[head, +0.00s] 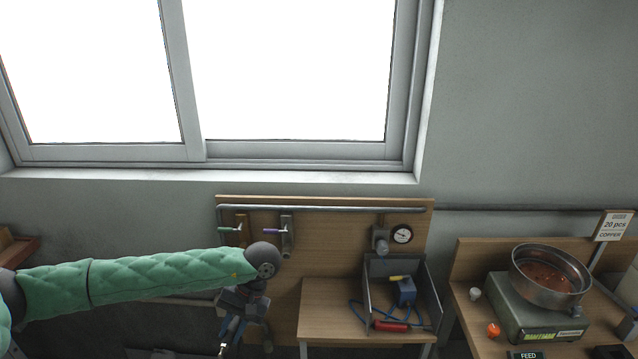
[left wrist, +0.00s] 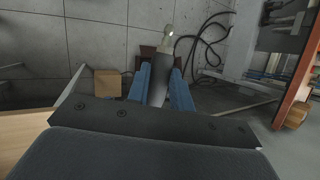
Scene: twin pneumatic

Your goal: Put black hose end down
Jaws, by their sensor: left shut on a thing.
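The black hose end (left wrist: 158,88) is a dark cylinder between the two blue fingers of my left gripper (left wrist: 162,88) in the left wrist view. A pale metal fitting (left wrist: 168,38) shows at its far tip. In the head view my left gripper (head: 229,332) hangs below the green-sleeved arm, left of the small wooden table, pointing down. It is shut on the hose end, with a small metallic tip visible beneath. Black hose (left wrist: 205,45) lies in loops on the grey floor in the left wrist view. My right gripper is not in view.
A wooden panel (head: 335,235) carries two valves, a pipe and a gauge (head: 402,234). The table (head: 330,310) holds a grey bin with a blue tool and red-handled item. A cardboard box (left wrist: 107,84) stands on the floor. A bench with a metal bowl (head: 550,280) is at right.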

